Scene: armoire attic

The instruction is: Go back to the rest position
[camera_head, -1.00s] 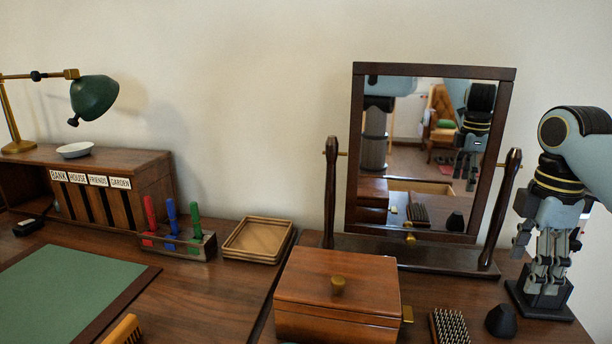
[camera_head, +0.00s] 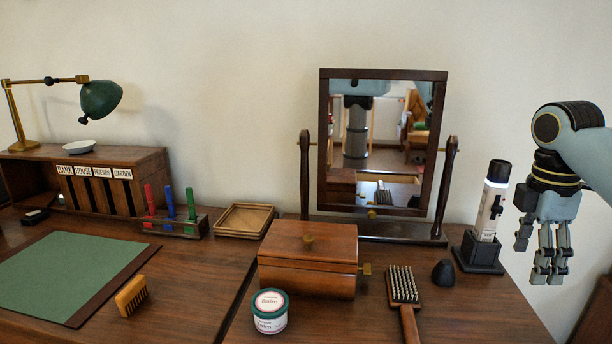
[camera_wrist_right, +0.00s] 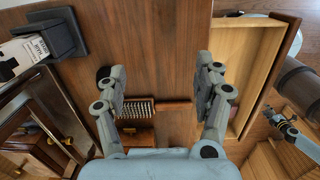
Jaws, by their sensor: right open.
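My right gripper (camera_head: 548,262) hangs at the right side of the head view, fingers pointing down, open and empty. It is beside and apart from a white and black torch-like device (camera_head: 489,205) standing upright in a dark square stand (camera_head: 478,253). In the right wrist view my right gripper (camera_wrist_right: 165,95) shows its fingers spread wide with nothing between them, above the dresser top. The stand (camera_wrist_right: 62,35) shows there at the upper left.
A tilting mirror (camera_head: 383,140), wooden box (camera_head: 308,260), hairbrush (camera_head: 404,288), dark cone (camera_head: 443,272) and balm jar (camera_head: 270,312) occupy the dresser. A comb (camera_head: 131,296), green mat (camera_head: 62,275) and wooden tray (camera_head: 244,220) lie left. An open drawer (camera_wrist_right: 250,70) shows in the wrist view.

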